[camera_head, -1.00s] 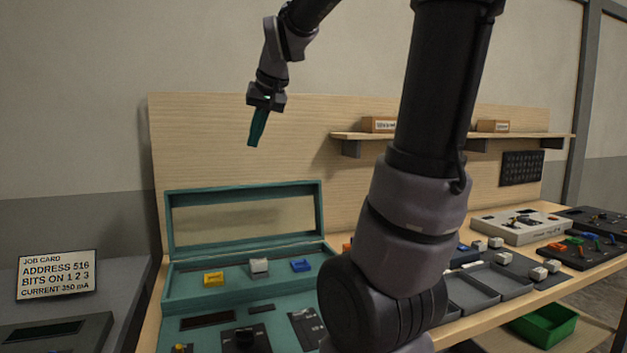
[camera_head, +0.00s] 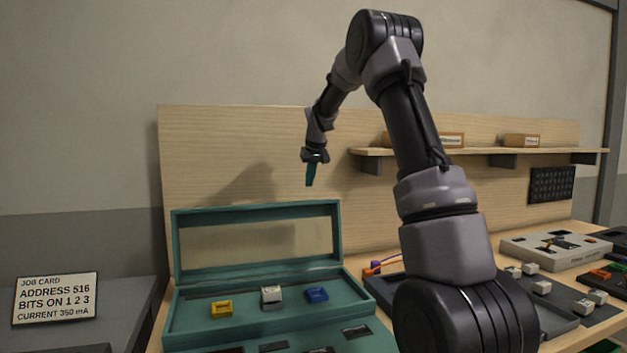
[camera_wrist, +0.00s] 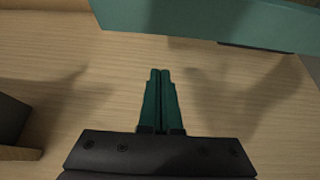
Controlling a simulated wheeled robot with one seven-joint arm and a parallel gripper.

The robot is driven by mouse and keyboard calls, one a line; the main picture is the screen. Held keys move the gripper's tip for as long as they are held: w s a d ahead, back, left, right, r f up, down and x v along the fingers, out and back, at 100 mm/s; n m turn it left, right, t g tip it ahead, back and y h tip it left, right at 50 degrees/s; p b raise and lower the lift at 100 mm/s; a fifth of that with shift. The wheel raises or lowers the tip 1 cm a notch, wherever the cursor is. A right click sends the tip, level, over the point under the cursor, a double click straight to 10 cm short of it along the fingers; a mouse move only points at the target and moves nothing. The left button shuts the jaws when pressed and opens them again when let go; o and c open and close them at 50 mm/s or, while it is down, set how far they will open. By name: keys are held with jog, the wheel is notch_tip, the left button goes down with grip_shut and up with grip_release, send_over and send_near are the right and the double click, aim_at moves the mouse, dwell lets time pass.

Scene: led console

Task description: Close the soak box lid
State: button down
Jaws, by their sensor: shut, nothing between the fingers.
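The soak box (camera_head: 181,323) is a teal box at the back of the teal console. Its lid (camera_head: 176,246) is a teal frame with a see-through pane, standing up open at the box's rear edge. Yellow (camera_head: 221,309), white (camera_head: 271,296) and blue (camera_head: 317,294) blocks sit inside the box. My gripper (camera_head: 310,184) is above the lid's top edge, towards its right end, apart from it in the head view. In the wrist view the teal fingers (camera_wrist: 160,72) are together and empty. A teal edge, likely the lid (camera_wrist: 200,18), crosses the top of that view.
A wooden back panel (camera_head: 230,150) stands behind the box. A shelf (camera_head: 480,152) with small boxes is to the right. Trays and loose white blocks (camera_head: 541,288) lie on the bench at right. A job card (camera_head: 55,299) stands at left.

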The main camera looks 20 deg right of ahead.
jog(key=x, duration=0.7)
jog(key=s, duration=0.4)
jog(key=shift+s+a+r, duration=0.1)
jog(key=shift+r, duration=0.3)
